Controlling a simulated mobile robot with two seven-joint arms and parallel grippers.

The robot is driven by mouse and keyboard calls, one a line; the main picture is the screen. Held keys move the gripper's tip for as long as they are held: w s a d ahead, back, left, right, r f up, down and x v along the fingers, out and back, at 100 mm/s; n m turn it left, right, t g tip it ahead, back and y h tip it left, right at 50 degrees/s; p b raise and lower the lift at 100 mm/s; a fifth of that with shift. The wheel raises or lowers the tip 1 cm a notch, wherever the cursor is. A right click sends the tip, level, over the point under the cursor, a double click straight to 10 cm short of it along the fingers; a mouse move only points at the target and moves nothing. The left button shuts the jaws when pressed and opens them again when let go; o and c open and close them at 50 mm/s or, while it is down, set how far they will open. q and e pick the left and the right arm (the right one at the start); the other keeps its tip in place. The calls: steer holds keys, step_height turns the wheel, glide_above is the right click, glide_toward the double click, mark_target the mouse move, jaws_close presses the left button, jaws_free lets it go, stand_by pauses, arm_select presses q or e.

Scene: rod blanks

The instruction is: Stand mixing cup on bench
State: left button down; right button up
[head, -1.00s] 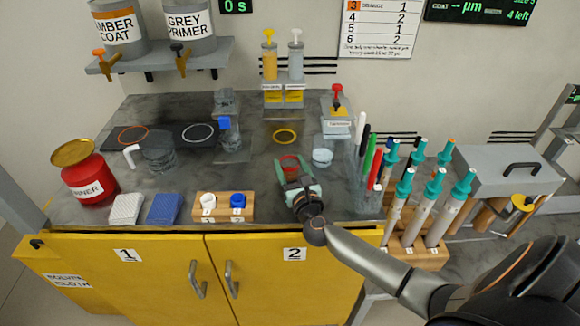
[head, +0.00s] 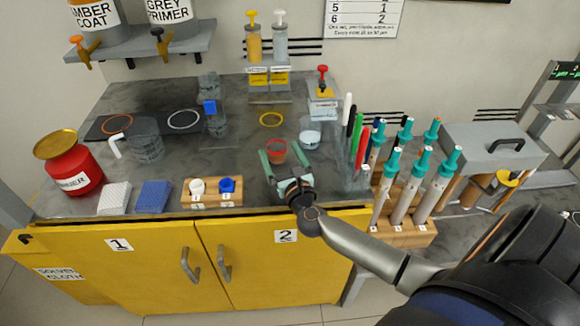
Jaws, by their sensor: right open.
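A small translucent cup with a reddish-orange band (head: 276,152), which looks like the mixing cup, stands upright on the grey bench (head: 240,160). My right gripper (head: 283,154) reaches in from the front right, with its two greenish fingers spread apart around the cup. The fingers are open; the cup sits nearer the left finger, and I cannot tell whether that finger touches it. The lower part of the cup is partly hidden by the gripper. My left gripper is not in view.
A clear cup (head: 310,138) stands to the right, close to the right finger. A yellow ring (head: 271,120) lies behind. A wooden block with two capped bottles (head: 212,200) sits front left. A rack of teal-topped tubes (head: 402,240) stands right.

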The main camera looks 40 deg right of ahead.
steer(key=v, duration=0.9)
steer(key=shift+s, duration=0.2)
steer(key=shift+s+a+n, duration=0.15)
steer(key=shift+a+n, duration=0.1)
steer(key=shift+n, duration=0.15)
steer(key=s+a+f+n+g+y, duration=0.1)
steer(key=s+a+f+n+y, duration=0.35)
steer(key=n, duration=0.75)
steer(key=s+a+f+n+g+y, duration=0.1)
steer(key=a+n+y, duration=0.4)
steer(key=a+n, duration=0.55)
steer(key=s+f+n+g+h, duration=0.1)
steer(key=s+f+n+g, duration=0.2)
steer(key=n, duration=0.6)
steer(key=s+f+n+g, duration=0.3)
steer(key=s+f+n, duration=0.4)
steer(key=f+n, duration=0.2)
steer(key=shift+f+h, duration=0.2)
steer(key=shift+h, duration=0.15)
